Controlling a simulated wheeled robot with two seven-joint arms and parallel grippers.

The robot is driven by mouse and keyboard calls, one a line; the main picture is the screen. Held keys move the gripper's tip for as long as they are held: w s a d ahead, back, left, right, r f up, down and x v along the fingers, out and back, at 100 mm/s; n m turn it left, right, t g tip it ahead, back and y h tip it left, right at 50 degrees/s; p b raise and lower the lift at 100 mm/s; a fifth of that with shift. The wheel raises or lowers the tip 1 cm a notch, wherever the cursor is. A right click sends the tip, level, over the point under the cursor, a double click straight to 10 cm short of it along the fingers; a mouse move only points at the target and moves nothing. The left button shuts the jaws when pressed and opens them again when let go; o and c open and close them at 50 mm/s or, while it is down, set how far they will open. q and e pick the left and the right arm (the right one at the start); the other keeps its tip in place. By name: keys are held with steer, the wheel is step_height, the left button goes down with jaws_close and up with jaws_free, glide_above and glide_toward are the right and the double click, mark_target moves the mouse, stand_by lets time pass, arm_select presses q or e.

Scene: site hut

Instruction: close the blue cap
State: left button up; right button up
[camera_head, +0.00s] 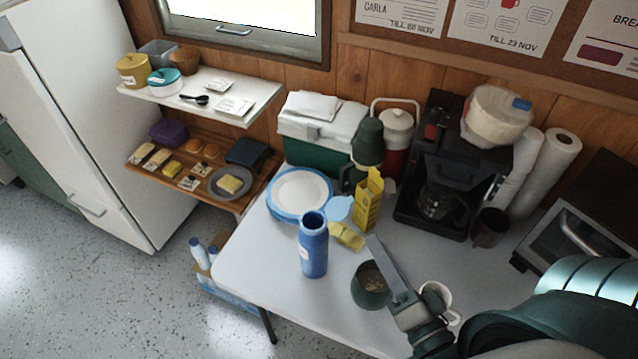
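A blue bottle (313,254) stands upright near the table's front left edge. Its mouth is open and dark inside. A light blue cap (341,207) shows just right of the mouth, tilted away from it; it looks joined to the bottle's rim, but the joint is too small to be sure. My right gripper (377,246) reaches in from the lower right, its tip to the right of the bottle and apart from it. I see no object held, and its finger gap is not clear. My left gripper is out of view.
A green bowl (369,292) and a white mug (437,297) lie close to my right gripper. Behind the bottle are plates (300,190), a yellow box (367,203), yellow pieces (347,237) and a coffee maker (437,170). The tabletop (257,259) left of the bottle is clear.

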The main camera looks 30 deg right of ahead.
mark_target(349, 197)
steer(key=shift+s+r, duration=0.1)
stand_by(0.4)
steer(key=shift+w+d+p, duration=0.25)
steer(key=shift+w+p, duration=0.7)
steer(key=shift+w, duration=1.95)
steer(key=shift+w+d+p, duration=0.2)
steer(key=shift+w+p, duration=0.8)
steer(key=shift+w, duration=1.9)
steer(key=shift+w+d+p, duration=0.25)
steer(key=shift+w+p, duration=0.7)
steer(key=shift+w, duration=1.95)
jaws_close()
